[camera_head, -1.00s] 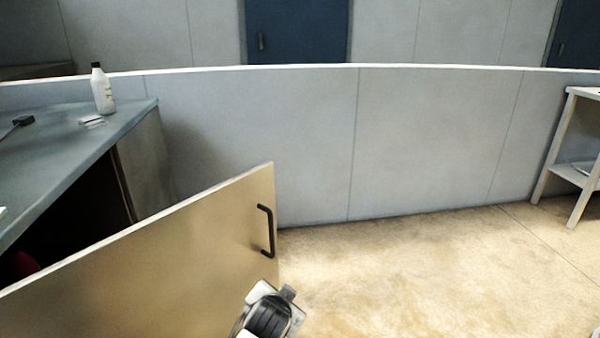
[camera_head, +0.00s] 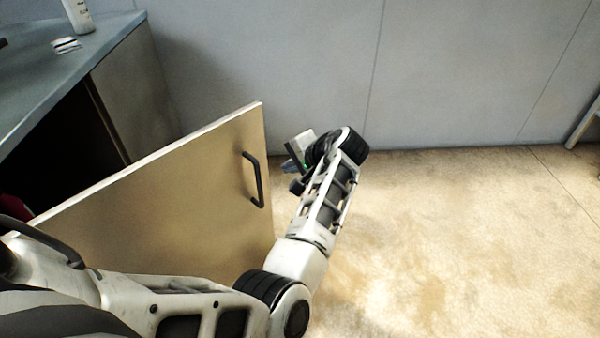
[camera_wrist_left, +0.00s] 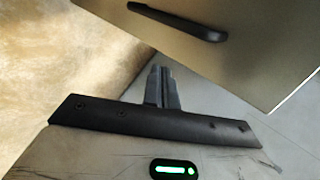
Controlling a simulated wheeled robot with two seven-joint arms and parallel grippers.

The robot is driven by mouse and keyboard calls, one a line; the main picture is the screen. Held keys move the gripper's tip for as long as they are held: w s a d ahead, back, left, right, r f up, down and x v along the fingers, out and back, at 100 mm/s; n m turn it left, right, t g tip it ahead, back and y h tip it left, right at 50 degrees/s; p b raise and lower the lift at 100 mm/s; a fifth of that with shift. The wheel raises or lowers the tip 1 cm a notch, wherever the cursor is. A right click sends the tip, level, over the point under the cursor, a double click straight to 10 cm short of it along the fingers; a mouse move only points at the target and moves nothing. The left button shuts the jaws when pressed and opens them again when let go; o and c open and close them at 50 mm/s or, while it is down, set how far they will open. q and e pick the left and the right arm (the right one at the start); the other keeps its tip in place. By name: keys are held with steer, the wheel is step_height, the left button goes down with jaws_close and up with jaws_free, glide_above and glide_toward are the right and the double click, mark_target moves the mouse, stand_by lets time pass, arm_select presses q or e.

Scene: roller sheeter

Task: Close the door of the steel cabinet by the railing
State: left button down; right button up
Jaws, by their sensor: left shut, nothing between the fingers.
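The cabinet door (camera_head: 190,195) is a flat brushed panel standing wide open in the head view, with a black bar handle (camera_head: 254,180) near its free edge. The dark cabinet opening (camera_head: 60,150) shows behind it, under a grey worktop (camera_head: 95,45). My left gripper (camera_head: 290,167) is just right of the door's free edge, apart from the handle. In the left wrist view its fingers (camera_wrist_left: 162,88) are shut and empty, with the door panel (camera_wrist_left: 250,50) and handle (camera_wrist_left: 178,20) beyond them at the top. My right gripper is out of view.
A white bottle (camera_head: 78,14) and a small pale item (camera_head: 66,45) stand on the worktop. A grey wall panel (camera_head: 300,70) runs behind the door. The tan floor (camera_head: 450,240) at the right is clear. A white stand leg (camera_head: 583,125) shows at the far right.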

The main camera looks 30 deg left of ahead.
mark_target(264, 163)
arm_select(q)
steer(key=a+f+b, duration=0.1)
steer(key=a, duration=0.1)
steer(key=w+a+f+b, duration=0.1)
steer(key=b, duration=0.1)
steer(key=a+b, duration=0.1)
steer(key=a, duration=0.1)
steer(key=shift+w+a+f+b, duration=0.35)
steer(key=shift+f, duration=0.05)
steer(key=shift+w+a+r, duration=0.15)
steer(key=shift+a, duration=0.3)
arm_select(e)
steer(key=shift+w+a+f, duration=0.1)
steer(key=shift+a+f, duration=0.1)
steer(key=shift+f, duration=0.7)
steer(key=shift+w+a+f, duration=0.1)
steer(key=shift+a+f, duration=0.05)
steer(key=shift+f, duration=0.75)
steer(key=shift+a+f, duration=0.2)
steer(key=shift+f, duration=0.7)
